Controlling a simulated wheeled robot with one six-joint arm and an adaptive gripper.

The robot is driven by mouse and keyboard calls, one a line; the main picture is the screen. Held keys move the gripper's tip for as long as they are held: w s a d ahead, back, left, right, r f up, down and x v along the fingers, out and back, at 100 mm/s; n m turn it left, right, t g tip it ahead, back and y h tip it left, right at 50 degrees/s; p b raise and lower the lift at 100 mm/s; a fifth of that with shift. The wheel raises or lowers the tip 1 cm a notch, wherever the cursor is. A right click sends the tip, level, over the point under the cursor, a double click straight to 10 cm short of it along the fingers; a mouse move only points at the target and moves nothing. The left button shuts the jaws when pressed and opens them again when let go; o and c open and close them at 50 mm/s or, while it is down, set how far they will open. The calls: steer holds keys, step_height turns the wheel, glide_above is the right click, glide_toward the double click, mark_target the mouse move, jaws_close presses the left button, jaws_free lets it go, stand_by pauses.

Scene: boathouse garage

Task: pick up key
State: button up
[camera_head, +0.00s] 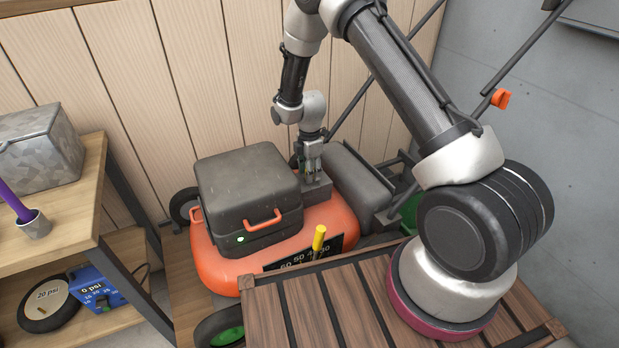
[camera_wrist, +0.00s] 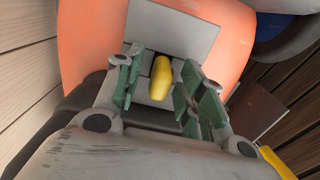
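The key, seen as a small yellow piece (camera_wrist: 161,78), shows in the wrist view over a grey panel on the orange mower (camera_head: 222,262). My gripper (camera_wrist: 158,82) has its green-padded fingers on either side of the yellow piece, with visible gaps to both fingers. The fingers are apart and hold nothing. In the head view my gripper (camera_head: 313,172) points down at a small grey box (camera_head: 316,194) on the mower, right of the dark engine housing. The key cannot be made out there; my gripper seems to hide it.
The dark engine housing (camera_head: 245,190) with an orange handle stands close left of my gripper. A dark seat (camera_head: 358,182) is close on its right. A yellow-topped lever (camera_head: 319,238) stands in front. A wooden shelf (camera_head: 60,215) is at left, and a plank wall rises behind.

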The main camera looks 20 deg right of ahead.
jaws_close()
steer(key=shift+r, duration=0.1)
